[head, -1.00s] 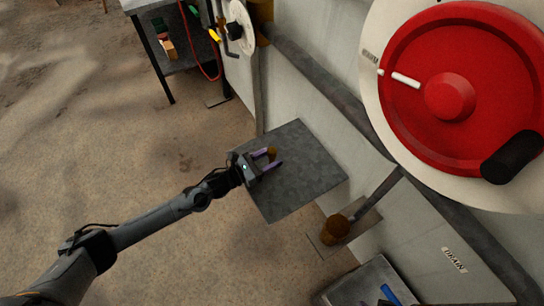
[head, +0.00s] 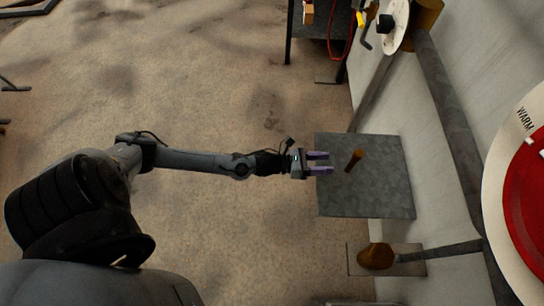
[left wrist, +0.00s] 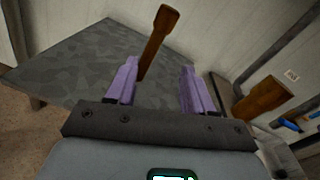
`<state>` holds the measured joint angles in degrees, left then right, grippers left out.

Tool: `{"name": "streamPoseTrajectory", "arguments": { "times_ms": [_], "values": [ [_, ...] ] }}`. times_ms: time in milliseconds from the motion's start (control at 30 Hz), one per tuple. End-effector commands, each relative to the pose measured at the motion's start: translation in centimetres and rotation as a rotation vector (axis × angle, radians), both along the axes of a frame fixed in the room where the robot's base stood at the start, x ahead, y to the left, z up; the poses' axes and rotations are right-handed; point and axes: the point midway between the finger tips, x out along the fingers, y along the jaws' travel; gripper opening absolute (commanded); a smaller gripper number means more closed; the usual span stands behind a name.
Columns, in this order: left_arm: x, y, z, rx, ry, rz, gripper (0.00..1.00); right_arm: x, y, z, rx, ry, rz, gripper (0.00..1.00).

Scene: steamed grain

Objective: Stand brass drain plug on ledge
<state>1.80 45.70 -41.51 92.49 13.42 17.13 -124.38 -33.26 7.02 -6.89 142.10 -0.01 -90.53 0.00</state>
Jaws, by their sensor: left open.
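The brass drain plug (head: 354,160) is a brown, slim piece with a wider top. It stands upright on the grey mottled ledge (head: 385,200), near the ledge's left side. It also shows in the left wrist view (left wrist: 160,35), beyond the fingers, its foot close behind the left finger's tip. My left gripper (head: 325,163) is open and empty, its purple fingers over the ledge's left edge and pointing at the plug. In the head view a small gap lies between the fingertips and the plug. My right gripper is not in view.
A brown drain outlet (head: 375,256) on a grey pipe sits just below the ledge, and also shows in the left wrist view (left wrist: 262,98). A red wheel (head: 525,205) is on the right. The floor left of the ledge is clear.

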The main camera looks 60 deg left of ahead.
Motion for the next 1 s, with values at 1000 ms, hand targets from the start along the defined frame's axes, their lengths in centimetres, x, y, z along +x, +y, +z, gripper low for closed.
{"name": "streamPoseTrajectory", "arguments": {
  "times_ms": [1000],
  "values": [
    [-22.9, -0.6, 2.8, -2.206, 1.096, 1.942, 0.52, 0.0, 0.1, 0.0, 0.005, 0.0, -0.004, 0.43]
  ]
}}
